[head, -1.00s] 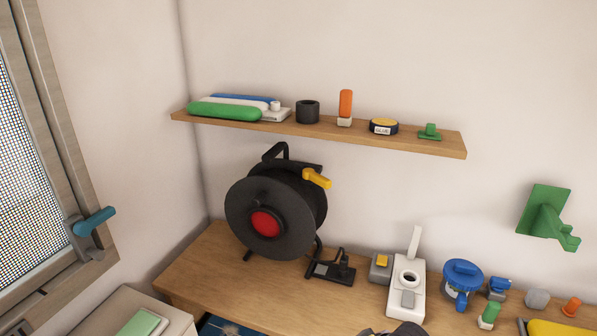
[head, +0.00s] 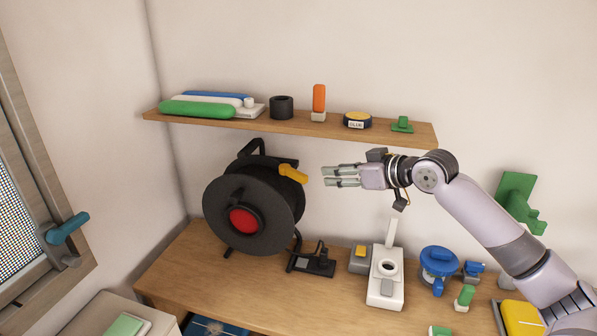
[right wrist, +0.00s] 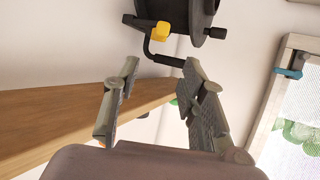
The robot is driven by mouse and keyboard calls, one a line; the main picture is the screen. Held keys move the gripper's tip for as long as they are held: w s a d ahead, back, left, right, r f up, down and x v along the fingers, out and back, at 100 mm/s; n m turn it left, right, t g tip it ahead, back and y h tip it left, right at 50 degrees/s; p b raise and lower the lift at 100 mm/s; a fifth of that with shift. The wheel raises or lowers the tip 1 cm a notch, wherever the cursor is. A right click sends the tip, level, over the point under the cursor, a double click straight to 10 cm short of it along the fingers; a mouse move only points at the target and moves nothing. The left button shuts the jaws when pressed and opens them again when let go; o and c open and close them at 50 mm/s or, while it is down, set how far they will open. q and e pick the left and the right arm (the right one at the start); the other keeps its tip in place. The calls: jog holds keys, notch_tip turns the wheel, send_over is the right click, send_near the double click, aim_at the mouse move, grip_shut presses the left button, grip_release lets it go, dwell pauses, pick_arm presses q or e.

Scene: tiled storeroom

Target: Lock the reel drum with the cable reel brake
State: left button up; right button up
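The black cable reel (head: 254,205) stands on the wooden bench at the left, with a red hub (head: 243,221) on its front. Its yellow brake lever (head: 292,174) juts out at the upper right of the drum. The lever also shows at the top of the right wrist view (right wrist: 160,31), beyond the fingers. My right gripper (head: 326,177) is open and empty, pointing left, a short way right of the lever and apart from it. In the right wrist view its two fingers (right wrist: 160,95) are spread with nothing between them. My left gripper is not in view.
A wall shelf (head: 290,128) with several items runs above the reel and my right gripper. Below stand a black socket block (head: 312,263), a white device (head: 386,278) and a blue container (head: 438,263). A window handle (head: 67,228) sticks out at left.

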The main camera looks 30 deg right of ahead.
aim_at(299, 173)
jog(key=p+x, duration=0.4)
jog(key=x, duration=1)
jog(key=shift+w+f+p, duration=0.3)
jog(key=shift+w+f, duration=0.05)
jog(key=shift+w, duration=0.15)
jog(key=shift+c, duration=0.2)
grip_shut()
